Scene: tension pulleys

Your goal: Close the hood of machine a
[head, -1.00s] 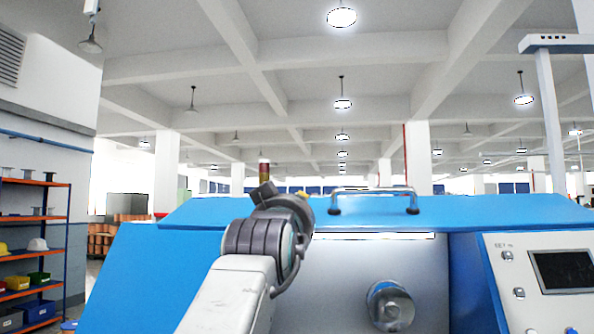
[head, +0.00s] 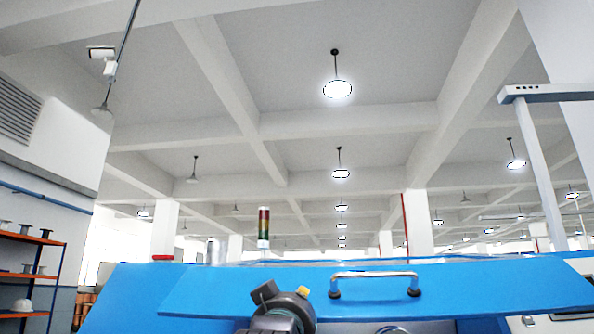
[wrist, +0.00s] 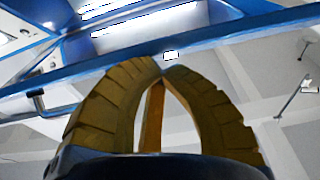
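The hood (head: 470,290) of the blue machine is a wide blue panel. It is raised, with a chrome handle (head: 374,285) on its face. My arm's end shows just left of the handle in the head view, in front of the hood; the fingers are not clear there. In the wrist view, the two yellow-brown fingers of my gripper (wrist: 161,73) meet at their tips with nothing held. The blue edge of the hood (wrist: 100,75) crosses behind them, and the handle (wrist: 38,104) is at the left, apart from the fingers. Whether the fingertips touch the hood is unclear.
A signal light (head: 263,228) stands behind the hood. A white post (head: 542,165) with a top bar rises at the right. Shelves with spools (head: 33,255) stand at the far left. The machine's lower front is mostly out of view.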

